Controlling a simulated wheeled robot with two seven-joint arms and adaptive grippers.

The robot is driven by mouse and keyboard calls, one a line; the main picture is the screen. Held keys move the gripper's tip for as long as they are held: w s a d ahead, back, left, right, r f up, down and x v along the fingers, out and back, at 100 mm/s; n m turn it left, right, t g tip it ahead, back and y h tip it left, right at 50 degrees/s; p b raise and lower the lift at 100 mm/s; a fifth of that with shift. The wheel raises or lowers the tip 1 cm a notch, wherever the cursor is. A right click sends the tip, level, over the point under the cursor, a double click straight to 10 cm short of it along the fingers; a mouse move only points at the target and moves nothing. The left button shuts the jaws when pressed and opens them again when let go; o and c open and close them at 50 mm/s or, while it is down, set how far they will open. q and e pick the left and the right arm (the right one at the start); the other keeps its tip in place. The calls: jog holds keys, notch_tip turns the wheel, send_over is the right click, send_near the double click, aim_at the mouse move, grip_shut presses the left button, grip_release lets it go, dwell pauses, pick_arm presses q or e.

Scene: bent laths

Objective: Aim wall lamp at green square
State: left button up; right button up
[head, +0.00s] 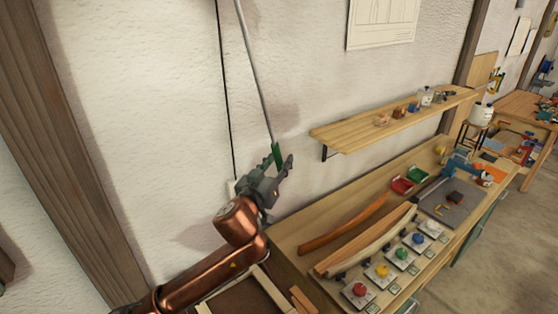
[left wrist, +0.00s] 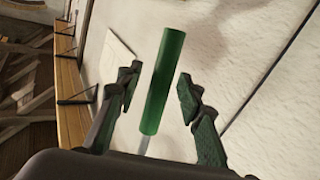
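A thin grey rod (head: 254,70) runs down the wall from the top edge of the head view and ends in a green handle (head: 276,153). My left gripper (head: 281,170) is at this handle. In the left wrist view, the green handle (left wrist: 164,80) stands between the two fingers of my left gripper (left wrist: 158,88). The fingers are apart, with gaps on both sides of the handle. The lamp's head is out of view, and I see no green square on the wall. My right gripper is not in view.
A wooden shelf (head: 390,122) with small jars juts from the wall at right. A dark cord (head: 226,100) hangs left of the rod.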

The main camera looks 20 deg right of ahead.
pick_arm(q)
jog(key=shift+w+d, duration=0.15)
grip_shut()
dwell(0.4)
